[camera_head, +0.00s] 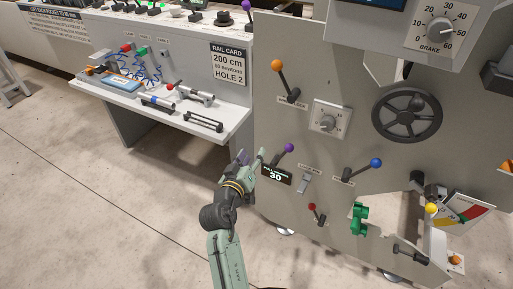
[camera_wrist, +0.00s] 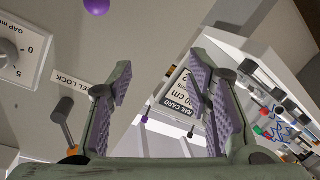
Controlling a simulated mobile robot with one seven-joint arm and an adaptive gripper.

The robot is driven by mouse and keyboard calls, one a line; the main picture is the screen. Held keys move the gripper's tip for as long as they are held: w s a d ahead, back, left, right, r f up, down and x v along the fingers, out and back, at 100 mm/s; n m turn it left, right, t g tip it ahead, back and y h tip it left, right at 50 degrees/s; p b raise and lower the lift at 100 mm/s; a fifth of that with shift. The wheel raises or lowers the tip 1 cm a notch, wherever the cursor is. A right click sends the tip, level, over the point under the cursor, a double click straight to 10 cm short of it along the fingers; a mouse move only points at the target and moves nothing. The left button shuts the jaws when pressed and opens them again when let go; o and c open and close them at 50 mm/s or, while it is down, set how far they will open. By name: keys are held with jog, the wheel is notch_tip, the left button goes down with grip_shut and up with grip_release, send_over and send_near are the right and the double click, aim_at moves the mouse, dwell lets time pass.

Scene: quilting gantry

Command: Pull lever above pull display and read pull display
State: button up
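A lever with a purple ball knob (camera_head: 289,148) sits on the grey machine panel, just above a small black display (camera_head: 276,174). The display shows "30" in light digits; the small text over it is too small to read. My gripper (camera_head: 252,157) is just left of the lever, apart from the knob. In the wrist view my gripper (camera_wrist: 162,85) is open, with nothing between its ribbed purple pads. A purple ball (camera_wrist: 97,7) shows at the top edge of that view, outside the fingers. The display does not show in the wrist view.
An orange-knobbed lever (camera_head: 278,66) and a dial (camera_head: 328,119) are above. A blue-knobbed lever (camera_head: 375,162), a small switch (camera_head: 305,183) and a red-knobbed lever (camera_head: 312,207) are to the right and below. A white bench (camera_head: 160,108) with tools stands left. Open floor lies in front.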

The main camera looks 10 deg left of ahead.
jog(key=shift+s+r, duration=0.1)
jog(key=shift+s, duration=0.4)
jog(key=shift+a, duration=0.1)
